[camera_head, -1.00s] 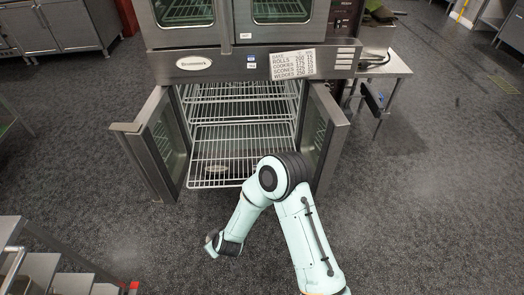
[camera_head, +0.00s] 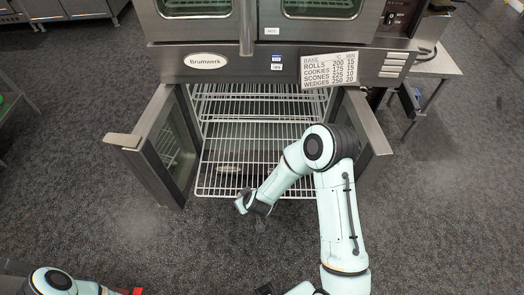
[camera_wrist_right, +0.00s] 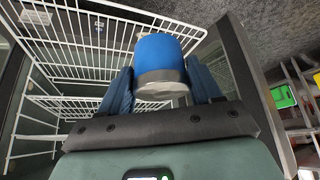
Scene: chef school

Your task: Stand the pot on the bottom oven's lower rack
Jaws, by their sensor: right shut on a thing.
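A blue rounded thing with a grey end, which I take to be the pot (camera_wrist_right: 162,62), is between the two dark fingers of my right gripper (camera_wrist_right: 162,84) in the right wrist view. The gripper is shut on it. In the head view my right gripper (camera_head: 258,212) is low in front of the bottom oven, near the front edge of the lower rack (camera_head: 222,182); the pot cannot be made out there. The bottom oven (camera_head: 205,85) stands open, with white wire racks inside. My left arm shows at the bottom left, but its gripper is out of frame.
The left oven door (camera_head: 155,150) and right oven door (camera_head: 362,130) are swung open on either side of the opening. My right arm covers part of the rack and right door. A higher rack (camera_head: 250,103) spans the oven. A metal table (camera_head: 437,65) stands at right.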

